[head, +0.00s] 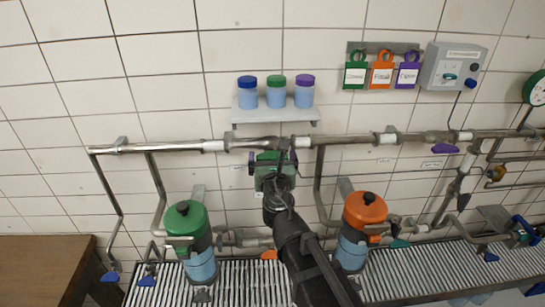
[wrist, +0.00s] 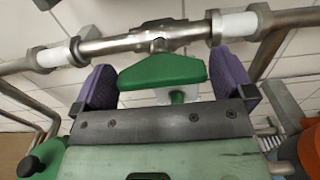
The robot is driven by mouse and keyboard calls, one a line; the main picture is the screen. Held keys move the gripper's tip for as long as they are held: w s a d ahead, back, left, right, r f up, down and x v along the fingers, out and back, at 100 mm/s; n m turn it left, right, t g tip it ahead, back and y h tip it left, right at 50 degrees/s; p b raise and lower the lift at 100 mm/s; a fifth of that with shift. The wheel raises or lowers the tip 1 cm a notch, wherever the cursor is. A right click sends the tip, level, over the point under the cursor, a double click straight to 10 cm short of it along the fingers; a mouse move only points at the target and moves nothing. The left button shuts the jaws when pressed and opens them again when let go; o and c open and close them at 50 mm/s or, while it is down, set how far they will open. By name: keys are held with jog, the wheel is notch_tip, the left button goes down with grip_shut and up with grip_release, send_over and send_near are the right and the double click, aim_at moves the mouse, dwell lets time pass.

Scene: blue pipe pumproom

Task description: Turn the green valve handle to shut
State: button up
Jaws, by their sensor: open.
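The green valve handle (wrist: 160,71) is a broad green lever just in front of a metal valve body on the horizontal pipe (wrist: 150,40). In the wrist view it lies roughly crosswise, close to the line of the pipe. My gripper (wrist: 168,84) is open, with one purple finger to the left of the handle and the other to the right. Gaps show between the handle's ends and both fingers. In the head view my gripper (head: 272,160) is at the upper pipe, and my arm and gripper hide much of the valve.
A shelf (head: 275,115) with three capped jars is on the wall above. A green-topped canister (head: 186,218) stands left of my arm and an orange-topped one (head: 365,208) right. Colored tags (head: 381,72) and a control box (head: 452,67) hang at upper right. A slatted grating (head: 430,272) runs below.

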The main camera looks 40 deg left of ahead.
jog(key=shift+w+a, duration=0.3)
jog(key=shift+w, duration=0.05)
jog(key=c, duration=0.6)
jog(key=shift+c, duration=0.2)
jog(key=shift+d+m, duration=0.1)
jog(key=shift+m, duration=0.3)
jog(key=m, duration=0.3)
jog(key=shift+m, duration=0.3)
jog(key=m, duration=0.4)
jog(key=shift+m, duration=0.3)
jog(key=m, duration=0.4)
jog(key=shift+d+f, duration=0.1)
jog(key=m, duration=0.5)
jog(key=shift+f, duration=0.1)
